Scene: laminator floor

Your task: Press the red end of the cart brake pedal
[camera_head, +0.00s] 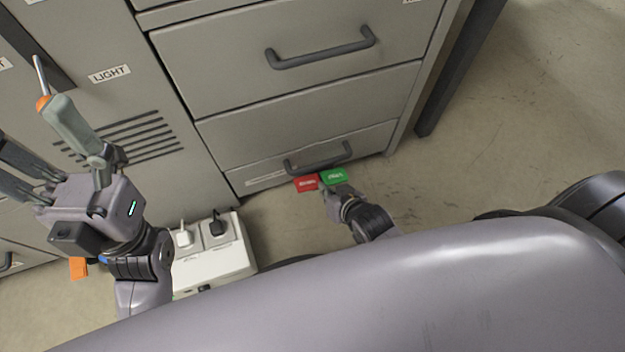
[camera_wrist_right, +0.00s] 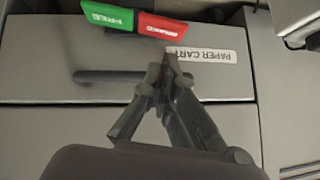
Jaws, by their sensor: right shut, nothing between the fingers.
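The cart brake pedal sticks out under the bottom drawer. Its red end (camera_head: 306,183) is on the left and its green end (camera_head: 335,176) on the right in the head view. In the right wrist view the red end (camera_wrist_right: 162,26) and green end (camera_wrist_right: 108,17) appear the other way round. My right gripper (camera_head: 332,189) is shut and empty, close to the pedal near where the two colours meet. In the wrist view its fingertips (camera_wrist_right: 167,62) appear just short of the red end; contact cannot be told. My left gripper (camera_head: 60,165) is raised at the left, its fingers spread apart.
The grey drawer cabinet (camera_head: 300,110) stands just behind the pedal. A white socket box (camera_head: 215,255) with plugs stands on the floor. Floor at the right (camera_head: 510,130) is clear.

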